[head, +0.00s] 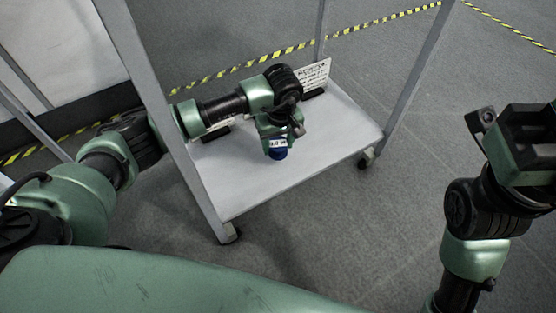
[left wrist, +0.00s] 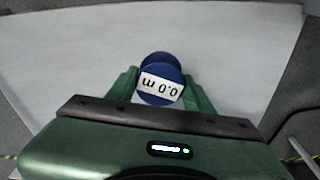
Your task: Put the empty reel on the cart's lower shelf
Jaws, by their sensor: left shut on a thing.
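The empty reel (head: 278,153) is a small blue spool with a white label; the label reads "0.0 m" in the left wrist view (left wrist: 161,88). My left gripper (head: 277,140) is shut on the reel, with a green finger on each side of it. It holds the reel over the cart's lower shelf (head: 258,187), a pale grey board between grey metal posts. I cannot tell whether the reel touches the shelf. My right gripper (head: 528,150) is at the right edge of the head view, away from the cart; its jaws cannot be made out.
A white sign card (head: 313,75) stands at the back of the shelf. Grey posts (head: 150,100) rise at the shelf corners, and my left arm reaches in behind the front left one. The front part of the shelf is bare. Yellow-black tape (head: 390,22) marks the floor behind.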

